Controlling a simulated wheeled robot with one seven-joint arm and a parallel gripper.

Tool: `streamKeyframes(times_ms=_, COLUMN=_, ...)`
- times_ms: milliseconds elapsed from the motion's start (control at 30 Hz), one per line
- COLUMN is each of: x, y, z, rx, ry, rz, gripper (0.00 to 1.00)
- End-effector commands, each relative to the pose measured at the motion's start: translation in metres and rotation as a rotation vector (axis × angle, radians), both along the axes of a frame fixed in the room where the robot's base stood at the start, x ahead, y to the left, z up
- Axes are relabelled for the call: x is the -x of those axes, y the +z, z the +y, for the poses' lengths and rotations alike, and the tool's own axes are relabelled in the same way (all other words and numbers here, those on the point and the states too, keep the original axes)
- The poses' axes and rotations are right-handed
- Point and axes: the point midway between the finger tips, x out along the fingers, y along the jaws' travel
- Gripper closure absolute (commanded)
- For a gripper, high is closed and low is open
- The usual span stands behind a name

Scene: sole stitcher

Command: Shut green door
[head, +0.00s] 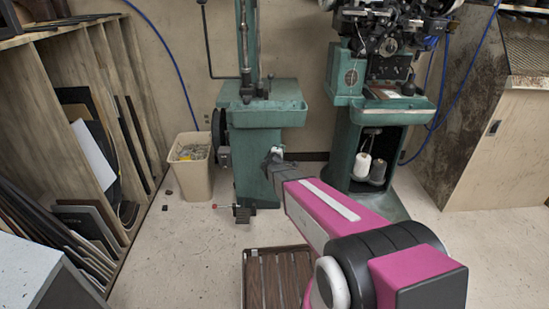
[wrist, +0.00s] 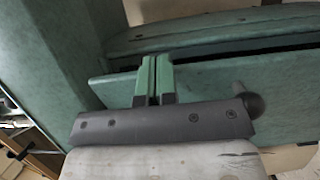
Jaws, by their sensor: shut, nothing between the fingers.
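In the wrist view a flat green panel (wrist: 215,85), which looks like the door, lies across the picture behind my gripper (wrist: 153,62). A dark gap runs along its upper edge, between it and the green machine body (wrist: 220,30), so it looks ajar. A dark round knob (wrist: 252,104) shows at the right. My gripper's two fingers are together, empty, and over the panel; I cannot tell whether they touch it. In the head view my gripper (head: 274,156) is at the left green machine (head: 262,112), and the door is not clear there.
A second green machine (head: 345,112) stands to the right, with spools (head: 378,171) in its open lower bay. A beige bin (head: 190,180) stands left of the first machine. A brown slatted mat (head: 272,278) lies on the floor in front. Wooden racks (head: 110,90) line the left side.

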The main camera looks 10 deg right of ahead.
Motion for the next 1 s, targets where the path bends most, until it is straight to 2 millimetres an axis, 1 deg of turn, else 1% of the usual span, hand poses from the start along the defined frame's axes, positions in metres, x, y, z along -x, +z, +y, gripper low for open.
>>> streamKeyframes(times_ms=33, x=-0.015, y=-0.002, z=-0.004, rx=-0.001, ry=-0.001, rz=-0.001, gripper=1.0)
streamKeyframes(times_ms=100, x=-0.029, y=-0.001, z=-0.008, rx=-0.001, ry=-0.001, rz=-0.001, gripper=1.0)
streamKeyframes(times_ms=200, x=-0.045, y=-0.001, z=-0.013, rx=-0.001, ry=-0.001, rz=-0.001, gripper=1.0)
streamKeyframes(times_ms=400, x=-0.066, y=-0.001, z=-0.018, rx=-0.001, ry=0.0, rz=0.0, gripper=1.0)
streamKeyframes(times_ms=633, x=-0.076, y=0.0, z=-0.019, rx=0.0, ry=0.001, rz=0.0, gripper=1.0)
streamKeyframes(times_ms=1000, x=-0.078, y=0.0, z=-0.017, rx=0.001, ry=0.005, rz=0.0, gripper=1.0)
